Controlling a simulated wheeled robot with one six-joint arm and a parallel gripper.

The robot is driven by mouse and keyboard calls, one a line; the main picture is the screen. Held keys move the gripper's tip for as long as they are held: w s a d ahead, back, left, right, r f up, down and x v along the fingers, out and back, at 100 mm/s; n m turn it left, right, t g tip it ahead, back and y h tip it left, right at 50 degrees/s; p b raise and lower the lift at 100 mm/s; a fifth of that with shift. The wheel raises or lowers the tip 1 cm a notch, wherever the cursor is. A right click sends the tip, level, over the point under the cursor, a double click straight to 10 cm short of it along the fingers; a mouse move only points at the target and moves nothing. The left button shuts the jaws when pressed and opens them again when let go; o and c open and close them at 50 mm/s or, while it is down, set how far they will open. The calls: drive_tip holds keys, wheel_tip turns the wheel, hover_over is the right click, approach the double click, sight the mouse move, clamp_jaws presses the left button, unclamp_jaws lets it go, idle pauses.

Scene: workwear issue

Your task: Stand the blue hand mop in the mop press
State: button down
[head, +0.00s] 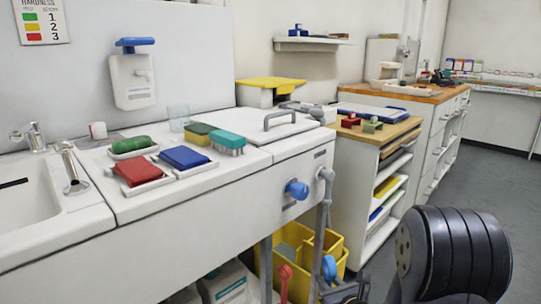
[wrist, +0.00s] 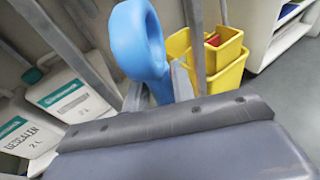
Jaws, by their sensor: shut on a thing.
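The blue hand mop (wrist: 138,40) shows in the wrist view as a thick blue loop handle, gripped low between my fingers. Its lower part is hidden behind my gripper (wrist: 158,92). In the head view the blue handle (head: 329,267) shows at the bottom, just above my gripper (head: 338,292), which is partly cut off by the frame edge. The yellow mop bucket with its press (head: 335,243) stands on the floor under the counter, behind the mop. It also shows in the wrist view (wrist: 228,72), beyond the mop and to its right, apart from it. The press opening is not clearly seen.
A red handle (head: 286,272) shows in front of the bucket, left of the blue one. Grey counter legs (head: 266,270) stand close by. White descaler jugs (wrist: 75,98) are at left in the wrist view. Open shelving (head: 385,200) is right; clear floor lies beyond.

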wheel_tip(320, 180, up, 37)
drive_tip(key=p, duration=3.5)
drive_tip(key=shift+f, duration=0.15)
